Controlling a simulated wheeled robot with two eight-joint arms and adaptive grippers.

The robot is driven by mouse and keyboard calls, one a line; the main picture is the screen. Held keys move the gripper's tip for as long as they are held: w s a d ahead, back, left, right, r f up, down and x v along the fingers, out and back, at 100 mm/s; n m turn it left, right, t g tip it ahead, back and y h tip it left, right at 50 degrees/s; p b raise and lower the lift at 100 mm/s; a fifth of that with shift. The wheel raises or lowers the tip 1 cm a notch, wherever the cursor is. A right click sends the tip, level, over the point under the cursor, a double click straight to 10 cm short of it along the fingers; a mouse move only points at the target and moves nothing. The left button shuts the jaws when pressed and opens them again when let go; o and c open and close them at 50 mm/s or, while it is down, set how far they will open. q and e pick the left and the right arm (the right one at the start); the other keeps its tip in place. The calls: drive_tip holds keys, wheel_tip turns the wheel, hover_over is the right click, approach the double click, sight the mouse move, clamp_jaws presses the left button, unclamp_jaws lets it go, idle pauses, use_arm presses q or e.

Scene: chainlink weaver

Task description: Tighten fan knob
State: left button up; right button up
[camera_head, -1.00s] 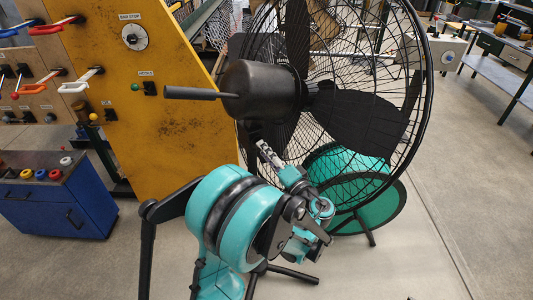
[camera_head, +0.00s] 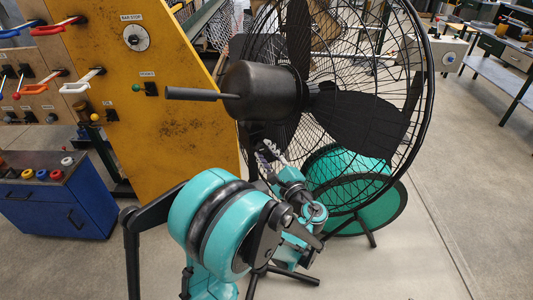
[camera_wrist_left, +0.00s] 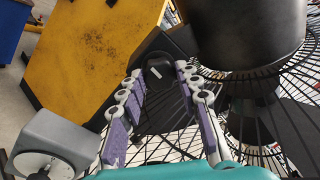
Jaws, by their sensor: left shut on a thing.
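A black pedestal fan with a round motor housing (camera_head: 262,92) and a wire cage stands in the middle of the head view. Its housing also fills the upper right of the left wrist view (camera_wrist_left: 248,30). In the left wrist view a small black knob (camera_wrist_left: 158,70) lies between the fingertips of my left gripper (camera_wrist_left: 160,76). The purple-padded fingers are shut on the knob, one on each side. In the head view my left gripper (camera_head: 268,153) is just below the housing, and the knob is hidden there. My right gripper is not in view.
A yellow panel (camera_head: 150,105) with switches and levers stands left of the fan. A blue cabinet (camera_head: 60,215) is at the far left. A teal drum-like object (camera_head: 350,185) sits behind the cage at the lower right. The floor at right is clear.

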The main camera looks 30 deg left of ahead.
use_arm(q)
drive_tip(key=m, duration=0.6)
drive_tip(key=shift+r+h, duration=0.1)
drive_tip(key=shift+h, duration=0.3)
drive_tip(key=shift+m+p, duration=0.45)
drive_tip(key=shift+m, duration=1.85)
drive_tip(key=o, duration=1.2)
drive_tip(key=shift+d, duration=0.1)
drive_tip(key=v, duration=1.1)
drive_tip(key=shift+s+d+r, duration=0.15)
drive_tip(key=shift+s+d, duration=0.1)
drive_tip(key=shift+s, duration=0.15)
